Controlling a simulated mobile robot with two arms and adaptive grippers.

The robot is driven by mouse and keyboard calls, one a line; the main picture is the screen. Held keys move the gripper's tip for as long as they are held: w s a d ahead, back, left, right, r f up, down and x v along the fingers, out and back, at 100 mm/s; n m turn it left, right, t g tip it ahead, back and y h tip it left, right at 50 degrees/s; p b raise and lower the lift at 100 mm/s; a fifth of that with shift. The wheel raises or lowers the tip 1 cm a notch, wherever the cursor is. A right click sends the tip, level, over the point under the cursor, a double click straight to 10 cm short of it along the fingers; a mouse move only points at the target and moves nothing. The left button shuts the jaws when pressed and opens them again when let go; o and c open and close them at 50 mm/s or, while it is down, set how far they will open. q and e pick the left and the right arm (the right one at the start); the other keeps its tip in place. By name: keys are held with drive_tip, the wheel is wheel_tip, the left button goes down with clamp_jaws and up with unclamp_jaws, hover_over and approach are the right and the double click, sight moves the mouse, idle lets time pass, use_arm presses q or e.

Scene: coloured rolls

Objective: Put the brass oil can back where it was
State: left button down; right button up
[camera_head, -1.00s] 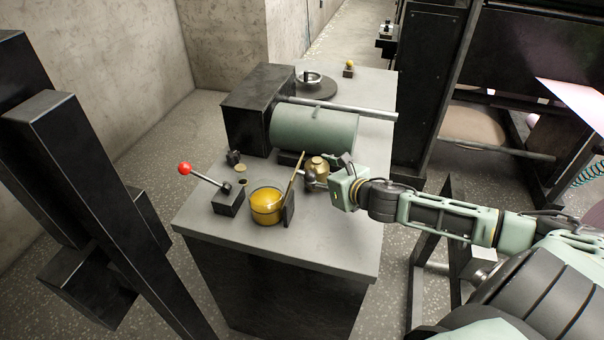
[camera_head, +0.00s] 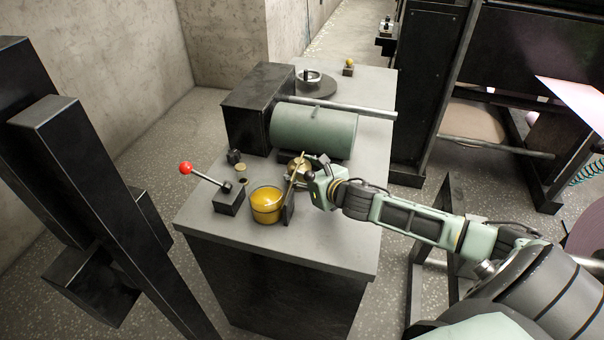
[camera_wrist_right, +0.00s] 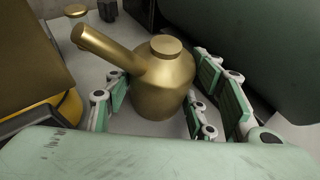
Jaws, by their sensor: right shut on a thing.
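The brass oil can (camera_head: 299,165) is at the middle of the grey bench, just in front of the green cylinder, partly hidden by my right gripper. In the right wrist view the brass oil can (camera_wrist_right: 164,82) looks upright, with its thick spout pointing to the upper left. My right gripper (camera_head: 312,178) is shut on it, and its green-padded fingers (camera_wrist_right: 160,98) lie on both sides of the body. I cannot tell whether the can's base touches the bench. My left gripper is not in view.
A glass of yellow liquid (camera_head: 266,205) and a dark upright plate (camera_head: 288,208) stand close to the can's left front. A red-knobbed lever (camera_head: 186,168), a small brass disc (camera_head: 241,168) and a black knob are farther left. The bench's front right is clear.

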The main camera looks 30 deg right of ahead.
drive_tip(key=shift+f, duration=0.1)
drive_tip(key=o, duration=1.4)
drive_tip(key=v, duration=1)
drive_tip(key=shift+s, duration=0.15)
drive_tip(key=shift+v, duration=0.9)
